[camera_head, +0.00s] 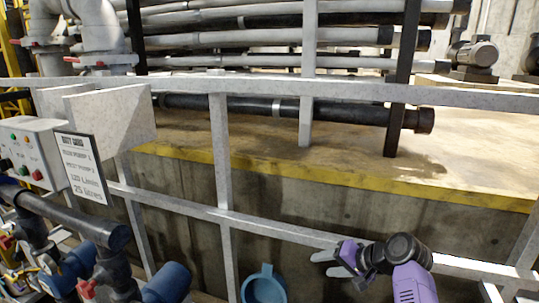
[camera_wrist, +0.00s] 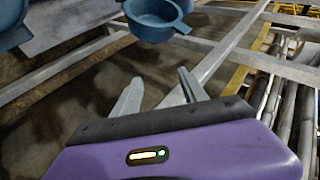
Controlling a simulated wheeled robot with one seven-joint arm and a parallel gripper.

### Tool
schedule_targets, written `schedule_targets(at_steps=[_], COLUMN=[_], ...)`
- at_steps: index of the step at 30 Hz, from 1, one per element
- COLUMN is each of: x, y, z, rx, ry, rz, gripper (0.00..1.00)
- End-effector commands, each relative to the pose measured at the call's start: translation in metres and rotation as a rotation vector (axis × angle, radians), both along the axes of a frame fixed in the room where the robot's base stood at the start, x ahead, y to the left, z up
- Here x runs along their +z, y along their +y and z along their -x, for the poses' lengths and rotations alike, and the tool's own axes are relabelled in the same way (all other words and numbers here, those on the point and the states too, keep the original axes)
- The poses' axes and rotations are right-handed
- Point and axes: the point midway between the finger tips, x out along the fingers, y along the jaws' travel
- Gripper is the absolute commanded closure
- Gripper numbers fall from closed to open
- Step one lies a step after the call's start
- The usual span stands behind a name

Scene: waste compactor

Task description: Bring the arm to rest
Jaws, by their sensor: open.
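My gripper (camera_head: 333,262) shows at the lower right of the head view, with the purple arm link behind it. In the wrist view its two grey fingers (camera_wrist: 158,92) stand apart with nothing between them. The gripper is open and empty. It is close to the grey railing (camera_head: 270,234); I cannot tell whether it touches it. A blue cup-like part with side lugs (camera_head: 265,287) is to the left of the gripper, and it also shows beyond the fingers in the wrist view (camera_wrist: 155,22).
A control box (camera_head: 32,152) with buttons and a printed sign (camera_head: 82,168) stand at the left. Blue and black pipework (camera_head: 75,225) fills the lower left. Behind the railing is a concrete ledge with a yellow edge (camera_head: 330,178) and stacked pipes (camera_head: 270,62).

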Motion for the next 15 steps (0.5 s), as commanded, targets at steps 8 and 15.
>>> schedule_targets(at_steps=[8, 15], x=[-0.01, -0.04], y=[-0.042, -0.079], z=[-0.007, 0.036], rx=[-0.154, -0.276], ry=[-0.228, -0.437], rz=[0.146, 0.327], gripper=[0.5, 0.5])
